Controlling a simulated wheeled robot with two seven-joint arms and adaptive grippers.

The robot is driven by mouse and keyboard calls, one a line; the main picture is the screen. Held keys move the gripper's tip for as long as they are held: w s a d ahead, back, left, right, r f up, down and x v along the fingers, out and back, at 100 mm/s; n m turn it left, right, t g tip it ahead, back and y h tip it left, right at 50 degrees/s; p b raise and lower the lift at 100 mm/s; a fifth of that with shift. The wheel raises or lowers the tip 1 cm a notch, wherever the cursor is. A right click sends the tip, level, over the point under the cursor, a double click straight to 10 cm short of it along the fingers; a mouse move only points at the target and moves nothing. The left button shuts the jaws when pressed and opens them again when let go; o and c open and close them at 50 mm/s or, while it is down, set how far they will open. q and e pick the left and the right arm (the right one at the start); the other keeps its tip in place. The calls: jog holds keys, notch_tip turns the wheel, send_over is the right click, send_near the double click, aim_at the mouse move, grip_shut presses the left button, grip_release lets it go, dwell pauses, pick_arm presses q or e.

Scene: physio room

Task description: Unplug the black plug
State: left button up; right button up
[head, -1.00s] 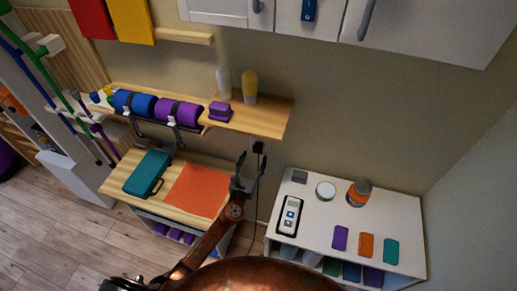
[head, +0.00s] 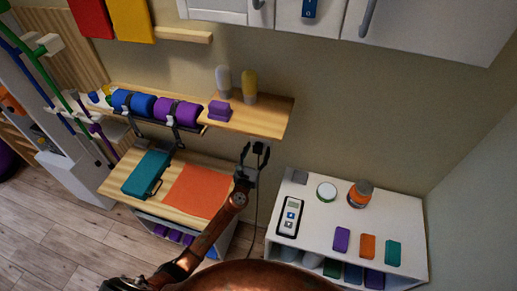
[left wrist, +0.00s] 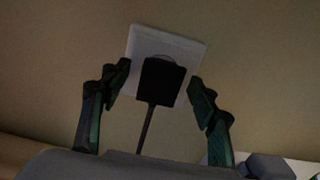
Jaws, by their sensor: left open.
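The black plug (left wrist: 161,82) sits in a white wall socket (left wrist: 180,45), with its dark cord hanging straight down. In the head view the plug (head: 259,148) shows on the wall below the right end of the wooden shelf. My left gripper (left wrist: 160,85) is open, with one finger on either side of the plug and a visible gap on both sides. In the head view my left gripper (head: 254,155) is at the socket, pointing up toward the wall. I cannot tell its exact depth to the plug. My right gripper is not in view.
The wooden shelf (head: 262,118) with bottles and rollers juts out just above the socket. A wooden bench (head: 165,205) with an orange mat and teal case stands lower left. A white cabinet (head: 320,232) with small items stands lower right. The cord (head: 253,215) runs down between them.

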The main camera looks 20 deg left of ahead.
aim_at(257, 151)
pick_arm(q)
jog(key=shift+c, duration=0.6)
grip_shut()
dwell(0.7)
jog(key=shift+s, duration=0.15)
jog(key=shift+s+a+p, duration=0.15)
jog(key=shift+s+p, duration=0.55)
jog(key=shift+s, duration=2.15)
